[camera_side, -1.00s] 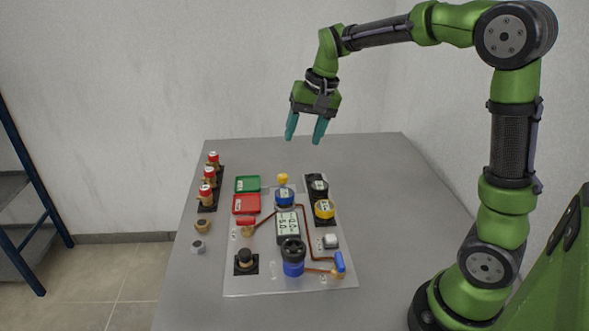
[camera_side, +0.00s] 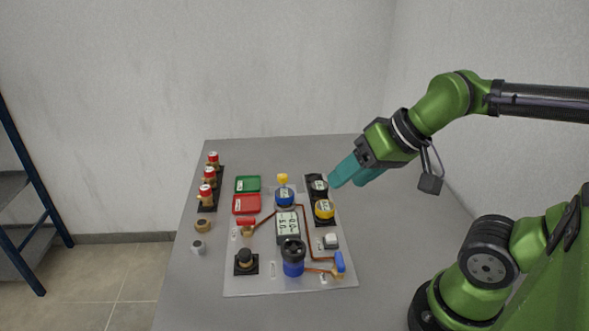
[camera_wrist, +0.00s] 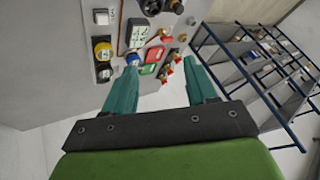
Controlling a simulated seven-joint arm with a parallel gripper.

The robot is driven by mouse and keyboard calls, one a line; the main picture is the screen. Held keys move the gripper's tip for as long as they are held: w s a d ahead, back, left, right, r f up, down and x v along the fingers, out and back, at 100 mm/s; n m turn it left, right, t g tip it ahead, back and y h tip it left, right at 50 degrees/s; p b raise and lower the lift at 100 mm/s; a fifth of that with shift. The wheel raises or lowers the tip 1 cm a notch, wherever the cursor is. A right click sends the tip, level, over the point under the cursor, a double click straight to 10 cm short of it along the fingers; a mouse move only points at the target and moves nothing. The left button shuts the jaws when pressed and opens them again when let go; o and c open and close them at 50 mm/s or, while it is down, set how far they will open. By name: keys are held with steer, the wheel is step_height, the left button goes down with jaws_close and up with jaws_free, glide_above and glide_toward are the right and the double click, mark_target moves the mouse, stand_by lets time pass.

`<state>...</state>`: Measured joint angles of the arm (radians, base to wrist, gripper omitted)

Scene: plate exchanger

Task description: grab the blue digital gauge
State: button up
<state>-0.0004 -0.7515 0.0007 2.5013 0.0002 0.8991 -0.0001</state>
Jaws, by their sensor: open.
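The blue digital gauge (camera_side: 285,197) is mounted near the back middle of the grey panel, with a display on its face. In the wrist view the blue gauge (camera_wrist: 132,60) shows just beyond the tip of my left finger, which partly covers it. My gripper (camera_side: 346,178) has teal fingers, is open and empty, and is tilted down to the left. In the side view it is above and to the right of the gauge, apart from it. Both fingers also show in the wrist view (camera_wrist: 160,68).
A black gauge (camera_side: 317,185) and a yellow gauge (camera_side: 324,209) sit right of the blue one, near my fingers. A yellow-topped fitting (camera_side: 282,179) stands behind it. Green (camera_side: 247,184) and red (camera_side: 246,204) trays lie left. A copper pipe (camera_side: 303,230) runs across the panel.

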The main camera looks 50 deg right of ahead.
steer(key=shift+o, duration=0.3)
steer(key=o, duration=0.4)
steer(key=shift+o, duration=0.2)
